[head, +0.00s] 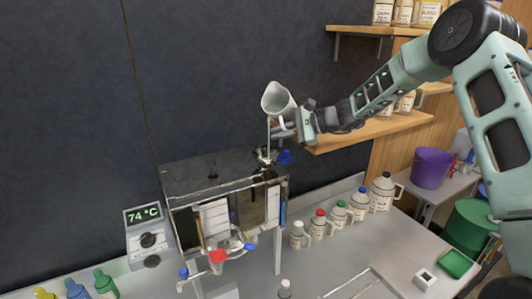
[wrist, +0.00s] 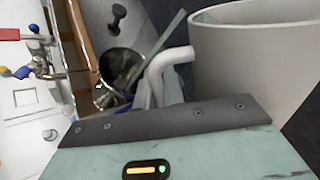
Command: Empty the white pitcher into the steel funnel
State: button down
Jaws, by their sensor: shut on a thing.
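The white pitcher (head: 276,98) is held up in the air, tilted, with its mouth toward the left. A thin pale stream runs from it down to the steel funnel (head: 264,155), which stands on top of the evaporator. My gripper (head: 284,130) is shut on the pitcher's handle. In the wrist view the pitcher (wrist: 250,60) fills the right side, and its curved handle runs down between the fingers (wrist: 165,95). The funnel (wrist: 121,68) shows below and left of the pitcher there. How much liquid is left inside cannot be seen.
The evaporator box (head: 215,185) stands on the steel bench, with a temperature display (head: 143,217) reading 74 °C beside it. Several jugs with coloured caps (head: 338,213) line the bench at right. A wooden shelf (head: 372,131) is close behind my arm. A purple bucket (head: 431,168) is farther right.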

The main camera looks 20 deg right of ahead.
jog(key=shift+w+d+f+n+t+h+b, duration=0.2)
jog(key=shift+f+n+t+h+b, duration=0.1)
jog(key=shift+b, duration=0.2)
dwell(0.6)
jog(key=shift+w+d+r+n+t+h+b, duration=0.3)
jog(key=shift+w+d+r+n+t+h, duration=0.35)
jog(key=shift+n+t, duration=0.2)
dwell(4.0)
jog(key=shift+s+a+f+n+t+h+b, duration=0.25)
jog(key=shift+f+n+b, duration=0.25)
jog(key=shift+b, duration=0.4)
dwell(1.1)
